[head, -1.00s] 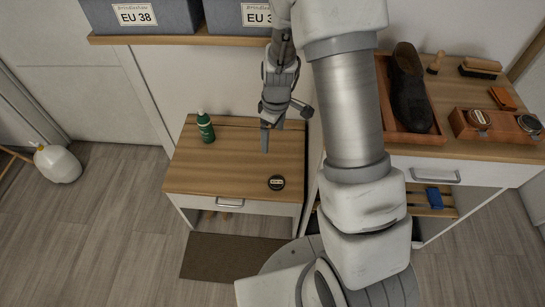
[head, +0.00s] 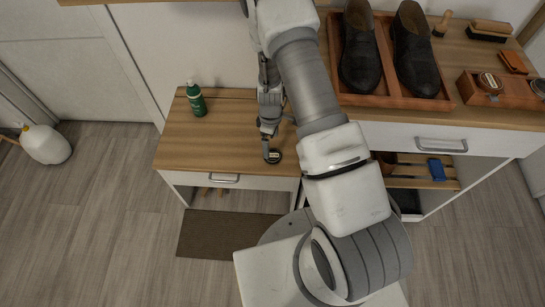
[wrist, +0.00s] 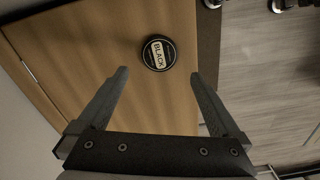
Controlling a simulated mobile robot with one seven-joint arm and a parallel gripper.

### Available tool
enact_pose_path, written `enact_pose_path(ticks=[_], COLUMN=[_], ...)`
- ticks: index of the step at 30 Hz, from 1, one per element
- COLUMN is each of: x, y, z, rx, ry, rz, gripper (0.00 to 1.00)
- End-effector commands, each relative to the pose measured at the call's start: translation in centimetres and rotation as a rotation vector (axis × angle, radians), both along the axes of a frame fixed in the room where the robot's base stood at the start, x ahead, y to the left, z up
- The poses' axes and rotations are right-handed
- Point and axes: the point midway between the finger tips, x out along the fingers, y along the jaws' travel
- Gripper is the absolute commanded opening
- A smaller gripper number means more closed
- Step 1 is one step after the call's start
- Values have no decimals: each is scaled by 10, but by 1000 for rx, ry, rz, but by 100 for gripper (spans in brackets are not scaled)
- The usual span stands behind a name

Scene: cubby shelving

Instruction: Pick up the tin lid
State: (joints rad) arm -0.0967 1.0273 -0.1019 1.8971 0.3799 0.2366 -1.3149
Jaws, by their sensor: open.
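The tin lid (wrist: 158,54) is a small round black disc with a pale label reading BLACK. It lies on the wooden top of the low cabinet (head: 215,145), near the front right edge; in the head view the lid (head: 273,157) shows just by my fingertips. My gripper (wrist: 157,95) is open and empty, pointing down over the cabinet top. In the wrist view the lid lies ahead of the fingertips, roughly centred between them, and nothing is between the fingers. In the head view my gripper (head: 268,147) partly overlaps the lid's surroundings. I cannot tell the exact height gap.
A green bottle (head: 196,100) stands at the back left of the cabinet top. A taller counter (head: 470,85) on the right holds black shoes in a tray (head: 400,101), brushes and a wooden box (head: 500,90). The cabinet top's left and middle are clear.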

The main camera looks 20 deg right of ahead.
Motion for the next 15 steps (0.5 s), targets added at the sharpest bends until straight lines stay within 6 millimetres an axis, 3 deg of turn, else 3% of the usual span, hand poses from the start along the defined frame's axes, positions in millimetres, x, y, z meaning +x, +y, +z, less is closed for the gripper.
enact_pose_path(ticks=[8,15], x=[0,0], y=[0,-1], z=[-24,-60], rx=[0,0], ry=[0,1], rz=[-1,-1], gripper=[100,100])
